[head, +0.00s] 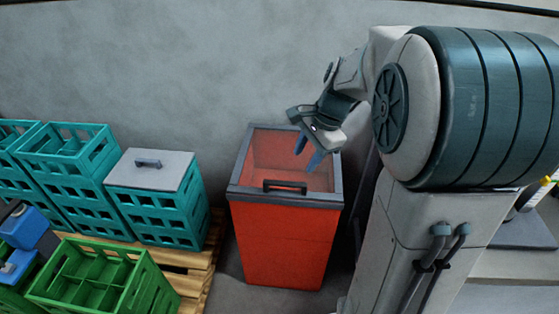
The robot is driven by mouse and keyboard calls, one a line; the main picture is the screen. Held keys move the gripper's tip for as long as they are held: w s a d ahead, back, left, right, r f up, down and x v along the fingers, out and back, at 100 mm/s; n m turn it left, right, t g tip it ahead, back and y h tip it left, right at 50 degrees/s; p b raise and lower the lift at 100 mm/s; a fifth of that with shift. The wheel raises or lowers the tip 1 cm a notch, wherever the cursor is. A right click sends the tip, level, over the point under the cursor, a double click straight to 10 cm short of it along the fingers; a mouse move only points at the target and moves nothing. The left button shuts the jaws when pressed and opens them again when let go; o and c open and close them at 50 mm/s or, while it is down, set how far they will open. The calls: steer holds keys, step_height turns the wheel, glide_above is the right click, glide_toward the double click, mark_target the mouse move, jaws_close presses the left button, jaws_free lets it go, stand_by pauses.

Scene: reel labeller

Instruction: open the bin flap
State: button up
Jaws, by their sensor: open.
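A tall red bin (285,245) stands on the floor against the wall, in the middle of the head view. A dark grey frame surrounds its top, with a dark handle (285,187) at the front edge. Inside the frame the reddish inner walls show; I cannot tell whether a clear flap covers them. My gripper (308,153) hangs over the back right part of the bin top, its two blue fingertips pointing down and apart. It is open and empty, behind the handle in the picture. I cannot tell whether the fingertips touch anything.
A teal crate with a grey handled lid (150,169) stands on a wooden pallet (205,255) left of the bin. More teal crates (65,160) and a green divided crate (105,280) are further left. A grey bench (520,265) is at the right.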

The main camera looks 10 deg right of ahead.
steer(key=w+d+f+m+y+b, duration=0.1)
steer(key=w+d+f+m, duration=0.2)
steer(key=w+f+m, duration=0.5)
steer(key=b, duration=0.1)
glide_toward(285, 183)
steer(key=shift+n, duration=0.3)
steer(key=x, duration=0.7)
steer(key=shift+w+f, duration=0.1)
steer(key=shift+f, duration=0.2)
steer(key=shift+r, duration=0.1)
jaws_close()
